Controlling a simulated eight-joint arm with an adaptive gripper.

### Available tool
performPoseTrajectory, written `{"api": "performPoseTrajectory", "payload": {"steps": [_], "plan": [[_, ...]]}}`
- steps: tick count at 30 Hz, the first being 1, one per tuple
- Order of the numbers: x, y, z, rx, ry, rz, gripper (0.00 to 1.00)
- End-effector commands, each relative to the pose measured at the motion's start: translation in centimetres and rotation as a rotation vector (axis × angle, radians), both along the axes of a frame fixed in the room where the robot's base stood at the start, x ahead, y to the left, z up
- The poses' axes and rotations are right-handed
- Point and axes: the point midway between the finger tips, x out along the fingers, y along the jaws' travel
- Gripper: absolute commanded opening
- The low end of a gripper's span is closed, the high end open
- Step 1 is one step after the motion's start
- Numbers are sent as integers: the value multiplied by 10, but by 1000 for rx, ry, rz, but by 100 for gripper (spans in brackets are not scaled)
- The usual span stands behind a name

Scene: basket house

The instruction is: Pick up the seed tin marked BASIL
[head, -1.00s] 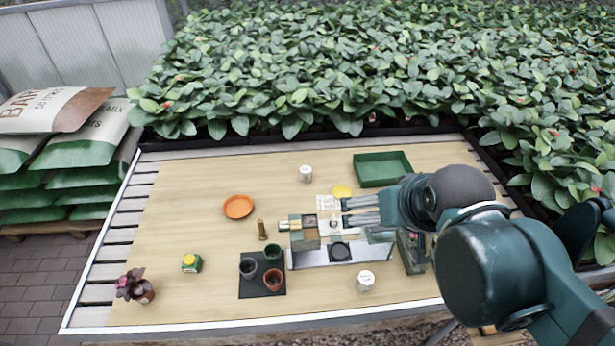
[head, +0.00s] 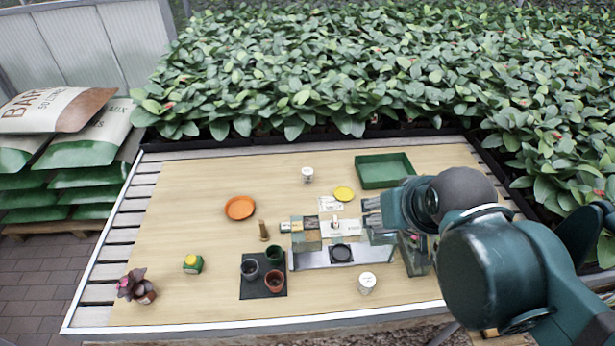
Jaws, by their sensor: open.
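Two small white tins with dark print stand on the wooden table: one at the back middle (head: 307,174) and one near the front edge (head: 366,283). Their print is too small to read, so I cannot tell which is marked BASIL. My gripper (head: 368,212) is open, with its fingers pointing left over the right middle of the table. It is between the two tins in depth, to the right of the back one, and apart from both. No object shows between its fingers.
A grey stand (head: 310,260) with small blocks and a dark round pad is left of my gripper. Pots on a dark mat (head: 262,292), an orange dish (head: 240,207) and a green-yellow block (head: 193,264) are left.

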Motion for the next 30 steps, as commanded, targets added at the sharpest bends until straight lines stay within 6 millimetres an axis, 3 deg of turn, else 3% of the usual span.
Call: {"api": "performPoseTrajectory", "payload": {"steps": [14, 20, 30], "plan": [[7, 1, 4, 9, 8, -12, 47], [25, 3, 11, 33, 30, -46, 47], [70, 9, 24, 88, 83, -135, 47]]}}
